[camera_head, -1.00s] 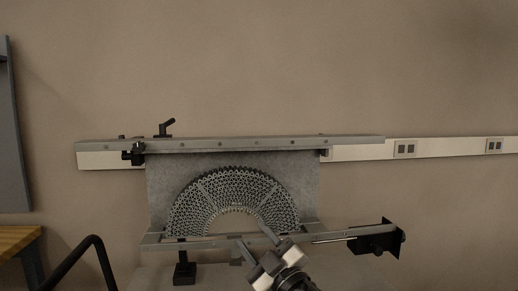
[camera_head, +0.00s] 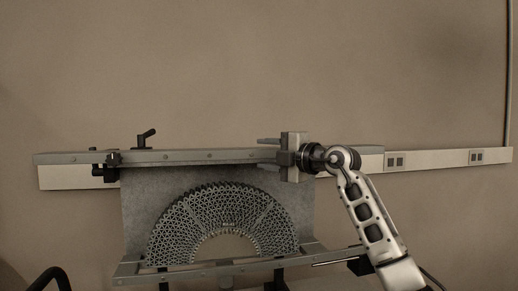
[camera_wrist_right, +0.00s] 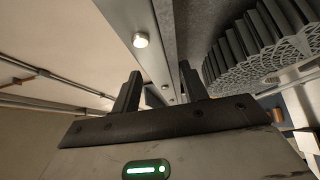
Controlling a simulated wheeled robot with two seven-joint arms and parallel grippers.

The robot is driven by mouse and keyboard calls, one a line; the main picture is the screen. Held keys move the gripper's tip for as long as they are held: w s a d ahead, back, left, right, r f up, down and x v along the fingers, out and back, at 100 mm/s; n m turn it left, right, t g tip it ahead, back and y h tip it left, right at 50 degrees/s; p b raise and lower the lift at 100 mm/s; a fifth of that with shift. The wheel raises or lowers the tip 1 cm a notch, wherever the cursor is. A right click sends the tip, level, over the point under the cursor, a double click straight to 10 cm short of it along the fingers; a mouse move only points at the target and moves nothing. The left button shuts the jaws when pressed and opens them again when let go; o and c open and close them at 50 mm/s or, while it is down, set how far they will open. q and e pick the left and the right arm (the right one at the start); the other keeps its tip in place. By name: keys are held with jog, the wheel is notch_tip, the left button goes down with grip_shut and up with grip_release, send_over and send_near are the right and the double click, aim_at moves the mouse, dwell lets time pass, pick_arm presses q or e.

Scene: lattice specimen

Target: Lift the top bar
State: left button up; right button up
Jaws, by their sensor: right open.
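The top bar (camera_head: 190,157) is a long grey metal rail running level across the top of the fixture in the head view. In the wrist view the bar (camera_wrist_right: 144,42) runs lengthwise between my fingers, with round bolt heads along it. My right gripper (camera_head: 259,153) is open at the bar's right part, one finger above and one below it. The gripper (camera_wrist_right: 160,70) shows a finger on each side of the bar; I cannot tell whether either touches it. The bar's right part is hidden behind my gripper. My left gripper is not in view.
A grey half-ring lattice specimen (camera_head: 190,222) stands below the bar before a grey back plate (camera_head: 135,205). A lower rail (camera_head: 215,268) runs under it. A black clamp lever (camera_head: 146,137) sticks up at the left. A pale wall strip with sockets (camera_head: 395,160) lies behind.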

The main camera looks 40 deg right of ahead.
jog(key=shift+w+a+r, duration=0.1)
jog(key=shift+w, duration=0.85)
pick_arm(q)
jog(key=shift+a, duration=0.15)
pick_arm(e)
jog(key=shift+w, duration=0.25)
jog(key=shift+c, duration=0.3)
